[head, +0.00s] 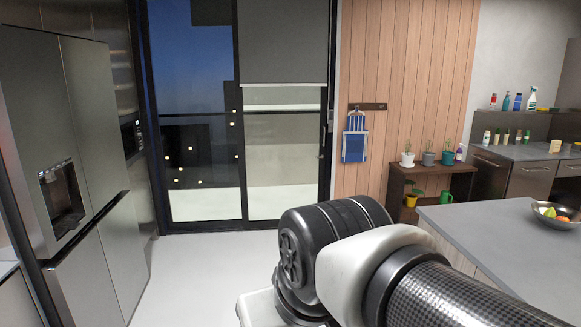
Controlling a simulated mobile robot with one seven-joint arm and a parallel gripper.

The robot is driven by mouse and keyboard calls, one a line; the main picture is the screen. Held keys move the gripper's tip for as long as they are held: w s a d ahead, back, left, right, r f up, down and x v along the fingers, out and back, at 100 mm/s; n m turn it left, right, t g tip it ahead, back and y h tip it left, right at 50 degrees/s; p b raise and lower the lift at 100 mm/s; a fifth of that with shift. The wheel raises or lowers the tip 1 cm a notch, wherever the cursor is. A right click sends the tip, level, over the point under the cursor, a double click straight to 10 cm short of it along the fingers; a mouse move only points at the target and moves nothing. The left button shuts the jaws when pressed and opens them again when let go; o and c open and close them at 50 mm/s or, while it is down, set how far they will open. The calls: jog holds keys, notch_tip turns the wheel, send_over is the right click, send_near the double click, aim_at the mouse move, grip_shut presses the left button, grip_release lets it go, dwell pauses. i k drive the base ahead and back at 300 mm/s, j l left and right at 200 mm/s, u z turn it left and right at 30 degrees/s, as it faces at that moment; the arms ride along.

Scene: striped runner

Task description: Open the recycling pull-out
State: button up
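I cannot pick out a recycling pull-out with certainty in the head view. Dark cabinet fronts with bar handles (528,181) stand at the far right under a grey counter; whether one of them is the pull-out, I cannot tell. All the fronts I can see there look closed. My arm fills the lower middle and right of the view, with a black joint and a white link. My gripper is outside the picture.
A steel fridge (99,120) stands on the left. A glass sliding door (195,120) is at the back. A low plant shelf (457,183) stands by the wood panelling. A grey island (480,222) with a fruit bowl (541,216) is at right. The pale floor (200,265) between is clear.

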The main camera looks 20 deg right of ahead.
aim_at(534, 180)
jog(key=z, duration=1.85)
jog(key=i+z, duration=0.1)
jog(key=z, duration=0.2)
jog(key=i+j+u, duration=0.35)
jog(key=i+u, duration=0.4)
jog(key=i+j+u, duration=0.1)
jog(key=i+u, duration=0.25)
jog(key=i+j+u, duration=0.1)
jog(key=i+u, duration=0.15)
jog(key=i, duration=0.45)
jog(key=i+u, duration=0.25)
jog(key=i, duration=0.45)
jog(key=i+z, duration=0.1)
jog(key=i, duration=0.7)
jog(key=i+j, duration=0.1)
jog(key=i, duration=0.7)
jog(key=i+l+z, duration=0.1)
jog(key=i+z, duration=0.65)
jog(key=i+j+z, duration=0.35)
jog(key=i, duration=0.2)
jog(key=i+l+z, duration=0.2)
jog(key=z, duration=0.3)
jog(key=i+z, duration=0.8)
jog(key=z, duration=0.15)
jog(key=i+j+z, duration=0.1)
jog(key=i+z, duration=0.25)
jog(key=i, duration=1.2)
